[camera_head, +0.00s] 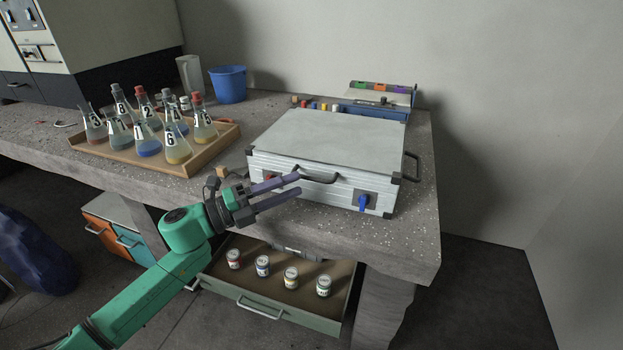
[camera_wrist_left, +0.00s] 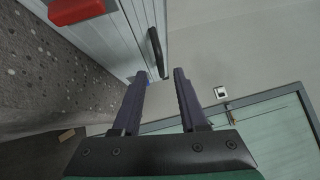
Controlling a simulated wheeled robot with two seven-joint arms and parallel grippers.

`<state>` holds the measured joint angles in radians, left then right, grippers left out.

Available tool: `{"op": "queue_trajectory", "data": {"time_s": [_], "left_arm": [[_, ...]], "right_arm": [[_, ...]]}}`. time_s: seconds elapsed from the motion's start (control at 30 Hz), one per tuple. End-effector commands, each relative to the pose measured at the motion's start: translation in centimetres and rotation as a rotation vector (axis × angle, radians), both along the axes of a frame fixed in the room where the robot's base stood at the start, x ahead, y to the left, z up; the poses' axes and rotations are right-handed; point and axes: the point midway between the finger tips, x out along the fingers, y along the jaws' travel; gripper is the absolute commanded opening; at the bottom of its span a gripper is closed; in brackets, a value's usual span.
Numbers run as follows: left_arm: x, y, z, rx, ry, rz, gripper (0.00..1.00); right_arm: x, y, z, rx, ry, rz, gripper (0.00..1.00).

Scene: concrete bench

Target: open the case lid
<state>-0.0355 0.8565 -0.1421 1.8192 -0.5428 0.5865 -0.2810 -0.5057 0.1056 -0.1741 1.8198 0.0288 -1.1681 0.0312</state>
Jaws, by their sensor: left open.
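The silver case (camera_head: 335,139) lies flat on the bench with its lid shut. Its front face carries a dark handle (camera_head: 316,177), a red latch (camera_head: 268,178) on the left and a blue latch (camera_head: 362,203) on the right. In the left wrist view the red latch (camera_wrist_left: 82,9) and handle (camera_wrist_left: 156,52) show large at upper left. My left gripper (camera_head: 298,184) is open and empty, its fingers in front of the case near the handle; the wrist view (camera_wrist_left: 160,75) shows a gap between them. Part of the red latch is hidden in the head view. My right gripper is not in view.
A wooden tray (camera_head: 205,153) of numbered flasks stands left of the case. A blue bucket (camera_head: 228,85) and a blue organiser (camera_head: 377,107) are behind. Below the bench edge, an open drawer (camera_head: 262,312) holds several jars. The bench has little free room right of the case.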

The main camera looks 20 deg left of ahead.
Motion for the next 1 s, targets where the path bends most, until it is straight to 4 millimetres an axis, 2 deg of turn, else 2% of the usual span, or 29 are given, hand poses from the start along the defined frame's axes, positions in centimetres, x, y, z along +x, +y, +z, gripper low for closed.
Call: {"op": "queue_trajectory", "data": {"time_s": [0.1, 0.23, 0.57, 0.6, 0.67, 0.7, 1.0], "left_arm": [[1.7, -2.0, 0.6, -0.002, -0.005, -0.001, 0.42], [3.0, -3.4, 0.7, -0.003, -0.001, 0.001, 0.42], [3.5, -4.0, 0.6, -0.002, 0.002, 0.002, 0.42], [3.5, -4.0, 0.6, -0.002, 0.002, 0.002, 0.27], [3.5, -4.0, 0.6, -0.002, 0.002, 0.002, 0.04], [3.5, -4.0, 0.6, -0.002, 0.002, 0.002, 0.00], [3.5, -3.9, 0.6, -0.002, 0.002, 0.002, 0.00]], "right_arm": [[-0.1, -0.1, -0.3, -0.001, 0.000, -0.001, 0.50], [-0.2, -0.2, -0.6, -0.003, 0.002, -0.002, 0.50], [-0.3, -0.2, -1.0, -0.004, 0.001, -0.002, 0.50], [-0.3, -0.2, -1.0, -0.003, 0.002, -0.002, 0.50], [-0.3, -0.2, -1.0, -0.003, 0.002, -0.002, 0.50], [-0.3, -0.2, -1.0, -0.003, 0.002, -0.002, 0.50], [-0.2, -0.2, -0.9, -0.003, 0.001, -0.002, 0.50]]}}
